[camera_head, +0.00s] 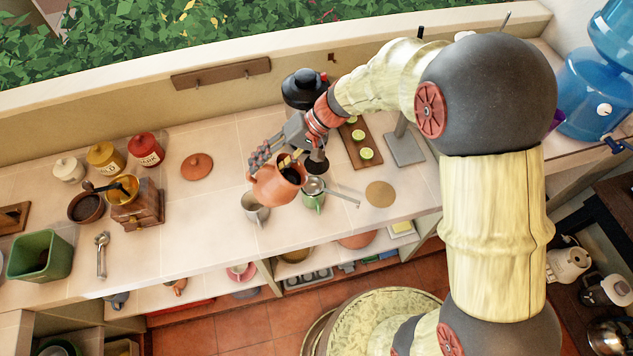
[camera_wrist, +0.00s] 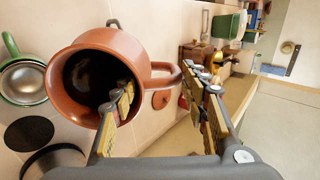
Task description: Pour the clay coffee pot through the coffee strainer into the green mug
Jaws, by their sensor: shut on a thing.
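The clay coffee pot (camera_head: 276,188) is orange-brown with a dark inside. My gripper (camera_head: 286,162) is shut on it and holds it above the counter. In the wrist view the pot (camera_wrist: 95,50) hangs between and beyond my fingers (camera_wrist: 160,112), its side handle reaching toward the right finger; the exact contact is partly hidden. The green mug (camera_head: 313,203) stands on the counter just right of the pot. The metal coffee strainer (camera_head: 315,184) sits over the mug's mouth, its handle pointing right. The strainer (camera_wrist: 24,82) and mug's green handle (camera_wrist: 10,44) also show in the wrist view.
A metal cup (camera_head: 255,209) stands below the pot. A board with lime slices (camera_head: 359,149), a round cork-coloured mat (camera_head: 380,194) and a black-topped object (camera_head: 304,89) are near. A clay lid (camera_head: 197,166) and coffee grinder (camera_head: 143,209) lie left.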

